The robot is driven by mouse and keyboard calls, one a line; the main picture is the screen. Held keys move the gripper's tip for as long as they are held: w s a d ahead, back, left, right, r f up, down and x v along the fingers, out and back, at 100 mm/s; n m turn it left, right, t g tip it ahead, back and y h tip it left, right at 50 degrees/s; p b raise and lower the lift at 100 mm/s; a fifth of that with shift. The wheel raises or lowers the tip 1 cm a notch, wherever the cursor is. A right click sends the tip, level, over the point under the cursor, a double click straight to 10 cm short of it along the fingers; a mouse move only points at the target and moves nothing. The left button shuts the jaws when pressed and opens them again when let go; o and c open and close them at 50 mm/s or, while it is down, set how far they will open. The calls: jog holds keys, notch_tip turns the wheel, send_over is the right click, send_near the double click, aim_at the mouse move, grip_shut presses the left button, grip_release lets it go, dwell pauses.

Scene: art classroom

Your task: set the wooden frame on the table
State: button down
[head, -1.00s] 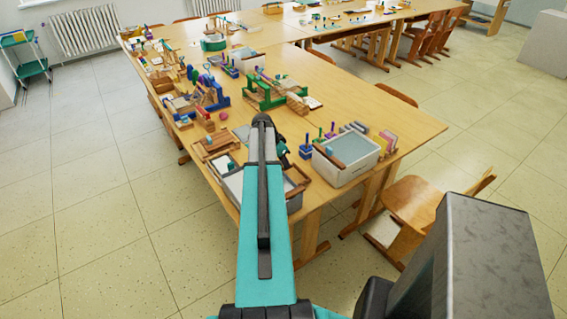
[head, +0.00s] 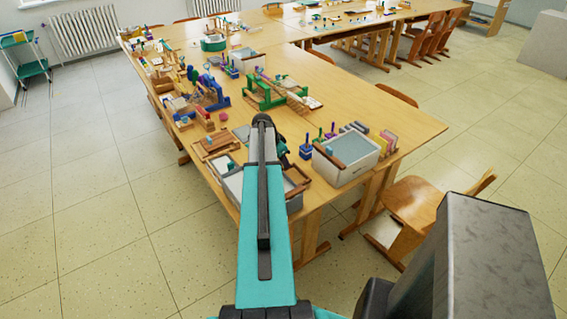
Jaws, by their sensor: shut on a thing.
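The wooden table (head: 365,102) stretches away in front of me, crowded with small items. My teal and black arm reaches forward over its near end. Dark wrist parts show just right of the arm's far end. My gripper's fingers are hidden behind the arm, so what lies between them does not show. I cannot make out the wooden frame with certainty. A flat brown wooden piece with raised edges (head: 215,143) lies on the table left of the arm, but I cannot tell if it is the frame.
Another pale bin (head: 294,203) is partly hidden under the arm. A green wooden device (head: 262,95) and blue pieces (head: 213,95) stand farther back. A chair (head: 410,208) is at the right. The table's right part is bare.

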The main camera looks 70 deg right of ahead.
jog(key=shift+f+b, duration=0.35)
jog(key=shift+f, duration=0.05)
dwell(0.7)
jog(key=c, duration=1.8)
grip_release()
jog(key=shift+r, duration=0.1)
jog(key=shift+b+v, duration=1.7)
jog(key=shift+v, duration=5.15)
